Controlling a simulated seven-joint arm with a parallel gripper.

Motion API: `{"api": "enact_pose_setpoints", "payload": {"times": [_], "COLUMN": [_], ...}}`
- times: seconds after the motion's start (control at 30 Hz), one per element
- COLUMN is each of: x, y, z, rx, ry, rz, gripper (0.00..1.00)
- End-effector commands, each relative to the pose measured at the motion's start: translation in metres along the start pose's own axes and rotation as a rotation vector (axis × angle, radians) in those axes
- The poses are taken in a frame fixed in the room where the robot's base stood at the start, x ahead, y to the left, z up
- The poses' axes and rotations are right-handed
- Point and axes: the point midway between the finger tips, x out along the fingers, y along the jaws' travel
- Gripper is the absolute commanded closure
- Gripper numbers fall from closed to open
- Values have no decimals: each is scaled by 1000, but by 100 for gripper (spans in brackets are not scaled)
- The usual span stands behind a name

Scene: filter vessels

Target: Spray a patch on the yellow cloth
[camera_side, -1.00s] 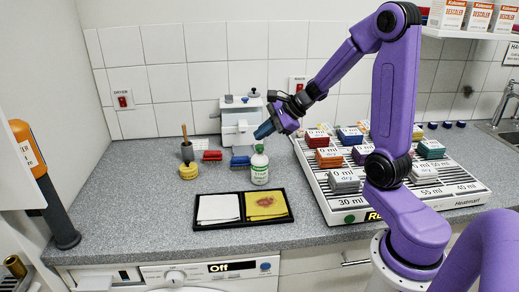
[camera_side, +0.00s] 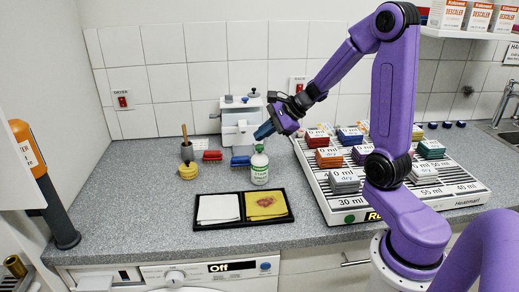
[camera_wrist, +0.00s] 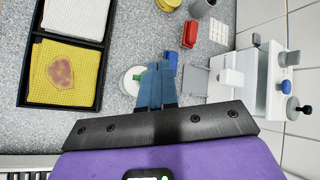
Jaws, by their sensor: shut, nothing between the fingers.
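The yellow cloth (camera_side: 277,212) lies flat in the right half of a black tray (camera_side: 244,225), with a reddish stain in its middle. The cloth also shows at the left of the wrist view (camera_wrist: 90,88). A white spray bottle (camera_side: 260,177) with a green label and green top stands upright behind the tray. In the wrist view the bottle (camera_wrist: 128,86) is partly hidden by my fingers. My gripper (camera_side: 262,132) is shut and empty, with its blue fingertips just above the bottle's top. I cannot tell whether they touch it.
A white cloth (camera_side: 218,208) lies in the tray's left half. Behind stand a yellow pot (camera_side: 188,171), a grey cup (camera_side: 187,151), red (camera_side: 212,155) and blue (camera_side: 240,160) brushes and a white device (camera_side: 240,125). A rack of labelled blocks (camera_side: 350,203) is at right. The left counter is clear.

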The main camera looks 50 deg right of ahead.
Motion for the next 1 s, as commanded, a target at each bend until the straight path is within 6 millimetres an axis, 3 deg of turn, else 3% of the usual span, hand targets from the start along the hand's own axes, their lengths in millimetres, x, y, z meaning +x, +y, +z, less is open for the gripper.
{"api": "enact_pose_setpoints", "payload": {"times": [1.0], "x": [8], "y": [6], "z": [-6], "rx": [0], "ry": [-1], "rz": [1], "gripper": [100]}}
